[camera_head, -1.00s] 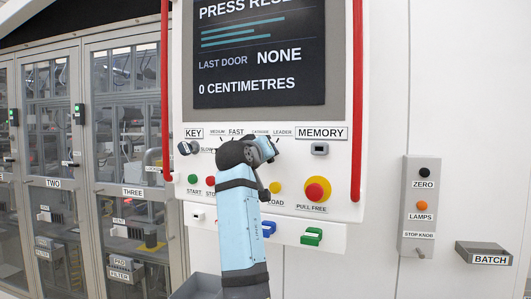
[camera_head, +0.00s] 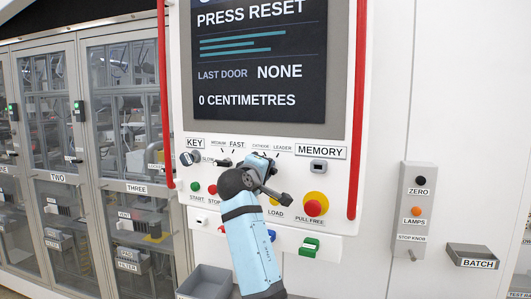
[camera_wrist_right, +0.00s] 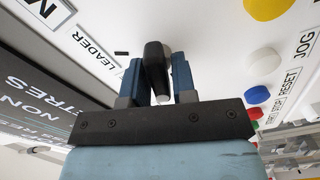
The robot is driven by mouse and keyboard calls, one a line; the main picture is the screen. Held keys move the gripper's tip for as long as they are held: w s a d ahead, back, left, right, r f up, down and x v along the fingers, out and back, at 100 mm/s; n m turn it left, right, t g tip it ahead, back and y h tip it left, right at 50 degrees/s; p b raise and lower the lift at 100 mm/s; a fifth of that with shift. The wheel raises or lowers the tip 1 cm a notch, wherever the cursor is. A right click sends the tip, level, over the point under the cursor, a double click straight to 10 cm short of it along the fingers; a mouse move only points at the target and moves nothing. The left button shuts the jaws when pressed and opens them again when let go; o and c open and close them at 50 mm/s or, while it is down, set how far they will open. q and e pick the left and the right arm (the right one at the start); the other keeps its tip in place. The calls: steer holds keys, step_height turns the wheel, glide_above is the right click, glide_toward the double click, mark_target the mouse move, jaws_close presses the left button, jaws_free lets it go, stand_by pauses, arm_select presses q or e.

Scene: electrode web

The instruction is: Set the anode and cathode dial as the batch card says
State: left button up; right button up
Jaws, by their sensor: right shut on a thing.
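The anode and cathode dial is on the white panel, under small labels of which CATHODE and LEADER (camera_head: 283,151) can be read; the ANODE label is hidden. My right gripper (camera_head: 264,163) is in front of the dial and covers most of it. In the right wrist view a black knob (camera_wrist_right: 154,60) with a pale end stands between the blue fingers of my right gripper (camera_wrist_right: 157,78), which is shut on it. The LEADER label (camera_wrist_right: 92,60) and a small black mark lie beside it. The batch card's text does not show. My left gripper is out of view.
A speed dial (camera_head: 225,162) marked SLOW, MEDIUM, FAST is left of my gripper. A red PULL FREE button (camera_head: 313,207) is at lower right. Red rails (camera_head: 358,110) edge the panel. A grey BATCH holder (camera_head: 478,250) is at far right. The screen (camera_head: 258,60) shows PRESS RESET.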

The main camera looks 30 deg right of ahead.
steer(key=n+p, duration=0.3)
steer(key=p, duration=0.1)
steer(key=shift+r, duration=0.15)
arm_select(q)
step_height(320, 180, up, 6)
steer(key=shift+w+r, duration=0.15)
arm_select(e)
steer(key=shift+n, duration=0.3)
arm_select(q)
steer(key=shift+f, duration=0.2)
arm_select(e)
steer(key=shift+f, duration=0.2)
steer(key=o, duration=0.7)
steer(key=shift+o, duration=0.2)
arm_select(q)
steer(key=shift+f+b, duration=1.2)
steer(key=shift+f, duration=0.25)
arm_select(e)
steer(key=v, duration=1.4)
